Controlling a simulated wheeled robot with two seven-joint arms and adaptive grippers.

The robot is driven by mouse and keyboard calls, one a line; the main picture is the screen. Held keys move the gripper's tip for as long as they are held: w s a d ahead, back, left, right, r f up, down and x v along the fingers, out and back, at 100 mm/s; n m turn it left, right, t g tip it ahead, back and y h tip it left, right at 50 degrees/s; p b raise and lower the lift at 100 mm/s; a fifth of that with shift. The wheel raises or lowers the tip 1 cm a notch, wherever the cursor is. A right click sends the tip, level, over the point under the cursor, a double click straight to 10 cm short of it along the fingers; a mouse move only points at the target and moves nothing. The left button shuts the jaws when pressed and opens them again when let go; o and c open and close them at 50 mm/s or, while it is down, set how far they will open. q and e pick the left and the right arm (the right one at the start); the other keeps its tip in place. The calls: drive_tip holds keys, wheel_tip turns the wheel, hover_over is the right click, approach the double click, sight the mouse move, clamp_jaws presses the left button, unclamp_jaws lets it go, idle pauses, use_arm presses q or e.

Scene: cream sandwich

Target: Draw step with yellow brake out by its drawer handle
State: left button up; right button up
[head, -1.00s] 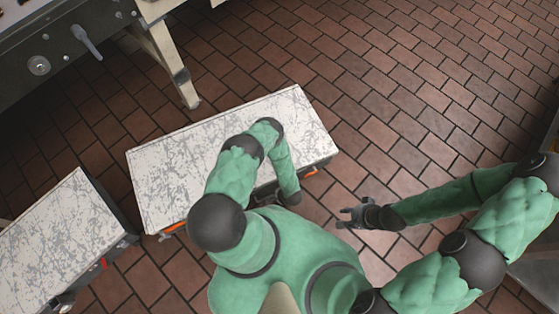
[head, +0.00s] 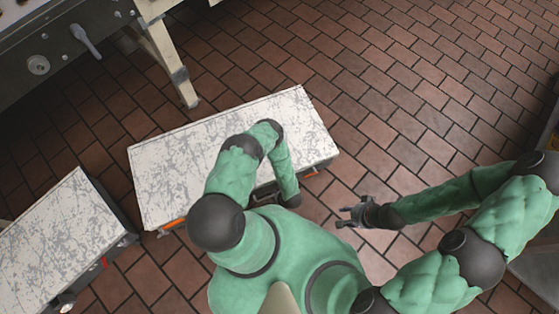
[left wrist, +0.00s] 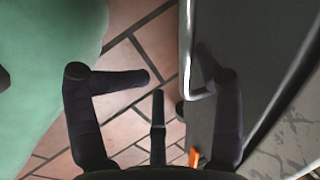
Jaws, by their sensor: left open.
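The step with the yellow brake (head: 225,140) has a scuffed white top and stands in the middle of the head view. An orange-yellow piece (head: 172,224) shows at its lower left edge and another (head: 311,174) at its right. My left gripper (left wrist: 174,66) is open at the step's dark front. In the left wrist view the drawer handle (left wrist: 187,45), a bent metal bar, runs between its spread fingers, close to the right one. My left arm hides most of the step's front in the head view. My right gripper (head: 350,216) is open and empty above the floor.
Another scuffed step (head: 50,250) with a red piece stands at the lower left, a narrow gap away. A machine (head: 60,55) with a leg (head: 167,55) stands at the upper left. The tiled floor (head: 420,90) is clear to the right.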

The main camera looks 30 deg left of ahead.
use_arm(q)
drive_tip(key=shift+s+d+f+g, duration=0.15)
drive_tip(key=shift+s+d, duration=0.25)
drive_tip(key=shift+s, duration=0.45)
drive_tip(key=shift+s+d+f+g, duration=0.15)
drive_tip(key=shift+s+d, duration=0.25)
drive_tip(key=shift+s, duration=0.4)
wheel_tip(320, 180, up, 8)
drive_tip(key=w+d, duration=0.1)
drive_tip(key=w, duration=0.1)
drive_tip(key=shift+d, duration=0.15)
